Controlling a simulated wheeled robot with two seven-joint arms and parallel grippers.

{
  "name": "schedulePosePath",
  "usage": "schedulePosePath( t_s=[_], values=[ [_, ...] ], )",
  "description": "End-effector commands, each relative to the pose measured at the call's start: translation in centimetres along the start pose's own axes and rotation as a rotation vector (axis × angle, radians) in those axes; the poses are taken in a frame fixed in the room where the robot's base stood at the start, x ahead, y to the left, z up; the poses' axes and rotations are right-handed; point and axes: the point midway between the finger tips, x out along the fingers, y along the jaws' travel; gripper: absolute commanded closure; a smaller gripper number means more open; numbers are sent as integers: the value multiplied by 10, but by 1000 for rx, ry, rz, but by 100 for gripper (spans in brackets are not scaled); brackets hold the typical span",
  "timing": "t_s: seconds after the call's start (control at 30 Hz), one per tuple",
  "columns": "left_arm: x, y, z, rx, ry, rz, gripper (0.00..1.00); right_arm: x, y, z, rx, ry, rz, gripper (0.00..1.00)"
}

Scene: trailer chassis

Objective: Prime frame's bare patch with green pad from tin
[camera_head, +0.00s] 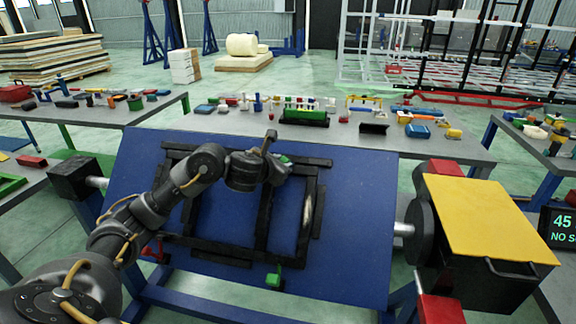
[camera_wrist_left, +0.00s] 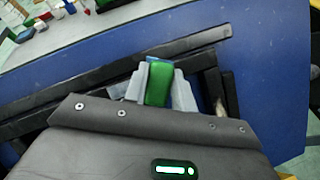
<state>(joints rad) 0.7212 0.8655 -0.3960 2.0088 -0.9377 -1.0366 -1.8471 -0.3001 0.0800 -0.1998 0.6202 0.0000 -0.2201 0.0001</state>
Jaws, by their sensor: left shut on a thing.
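A black rectangular frame (camera_head: 264,215) lies on a tilted blue board (camera_head: 355,220). A pale, worn bare patch (camera_head: 307,210) shows on its right-hand bar; part of that patch shows in the left wrist view (camera_wrist_left: 220,108). My left gripper (camera_head: 283,162) is over the upper part of the frame, above and left of the patch. It is shut on a green pad (camera_wrist_left: 158,85), seen between its grey fingers in the left wrist view. I cannot tell whether the pad touches the frame. I cannot pick out the tin with certainty. My right gripper is not in view.
A long grey table (camera_head: 350,137) behind the board carries many small tools and boxes. A green clamp (camera_head: 274,277) sits at the board's lower edge and a red one (camera_head: 157,250) at the left. A yellow-topped black box (camera_head: 490,222) stands at the right.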

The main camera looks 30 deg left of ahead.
Motion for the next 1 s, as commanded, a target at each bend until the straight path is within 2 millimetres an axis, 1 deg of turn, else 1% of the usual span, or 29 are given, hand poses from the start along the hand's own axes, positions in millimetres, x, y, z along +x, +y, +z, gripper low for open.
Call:
schedulePosePath(
  t_s=[0.1,0.37,0.7,1.0],
  values=[
    [-1,6,-5,1,2,1,92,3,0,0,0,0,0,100],
    [-2,10,-6,1,2,2,92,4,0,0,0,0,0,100],
    [-9,34,-19,1,2,3,92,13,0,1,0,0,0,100],
    [-11,39,-21,-1,1,1,92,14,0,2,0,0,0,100]
  ],
)
